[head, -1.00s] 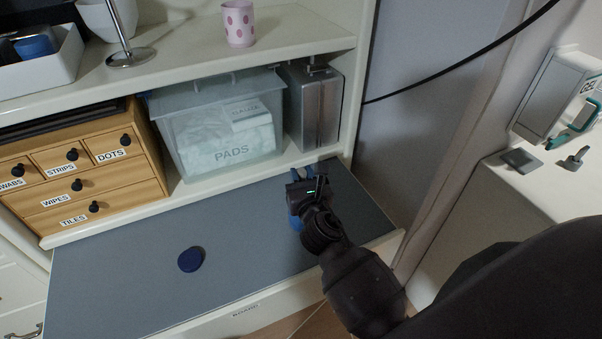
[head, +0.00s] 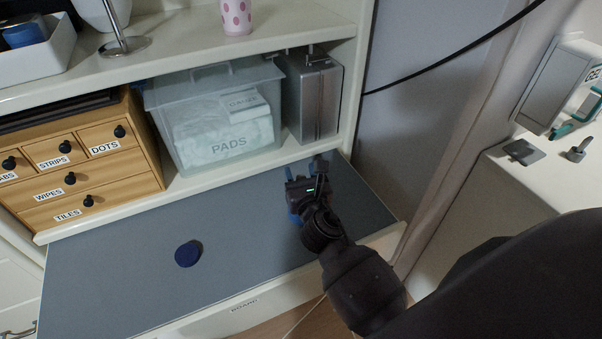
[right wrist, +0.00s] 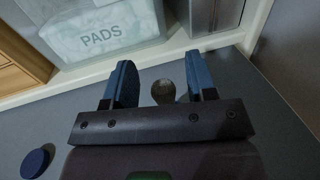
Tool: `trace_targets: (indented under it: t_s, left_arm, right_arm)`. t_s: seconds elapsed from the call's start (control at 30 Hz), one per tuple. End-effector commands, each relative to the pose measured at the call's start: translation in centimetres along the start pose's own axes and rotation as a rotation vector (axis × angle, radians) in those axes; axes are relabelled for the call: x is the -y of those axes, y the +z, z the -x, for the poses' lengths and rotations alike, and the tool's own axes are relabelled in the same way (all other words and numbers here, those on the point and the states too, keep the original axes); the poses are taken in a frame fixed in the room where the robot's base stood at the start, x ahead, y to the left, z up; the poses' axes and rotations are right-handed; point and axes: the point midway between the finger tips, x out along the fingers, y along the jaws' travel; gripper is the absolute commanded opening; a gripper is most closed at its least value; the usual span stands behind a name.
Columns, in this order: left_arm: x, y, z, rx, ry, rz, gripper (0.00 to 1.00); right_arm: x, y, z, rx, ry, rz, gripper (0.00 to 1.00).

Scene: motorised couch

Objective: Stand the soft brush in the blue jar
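My right gripper (head: 308,178) is over the back right part of the grey board, near the shelf edge. In the right wrist view its two blue fingers (right wrist: 154,82) are apart. A small rounded grey-brown thing (right wrist: 163,91) shows between them, touching neither in that view; I cannot tell what it is. A dark blue round thing (head: 189,254) lies on the board to the left and also shows in the wrist view (right wrist: 36,162); I cannot tell whether it is a lid or a low jar. No brush is recognisable. My left gripper is out of view.
The clear PADS bin (head: 222,125) and a metal canister (head: 313,98) stand just behind the grey board (head: 120,285). A wooden drawer unit (head: 85,165) is at left. A spotted cup (head: 236,16) is on the upper shelf.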

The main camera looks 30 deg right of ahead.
Motion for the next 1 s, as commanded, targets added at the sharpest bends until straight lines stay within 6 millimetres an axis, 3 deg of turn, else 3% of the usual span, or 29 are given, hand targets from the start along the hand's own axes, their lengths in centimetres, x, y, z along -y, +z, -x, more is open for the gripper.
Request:
trace_targets:
  t_s: [0.43,1.0]
  left_arm:
    - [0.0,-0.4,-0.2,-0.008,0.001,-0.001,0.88]
    - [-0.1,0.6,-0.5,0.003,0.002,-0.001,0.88]
  right_arm:
    - [0.0,-0.1,0.9,-0.002,0.0,-0.001,0.55]
    - [0.0,-0.2,9.5,-0.003,-0.001,-0.001,0.55]
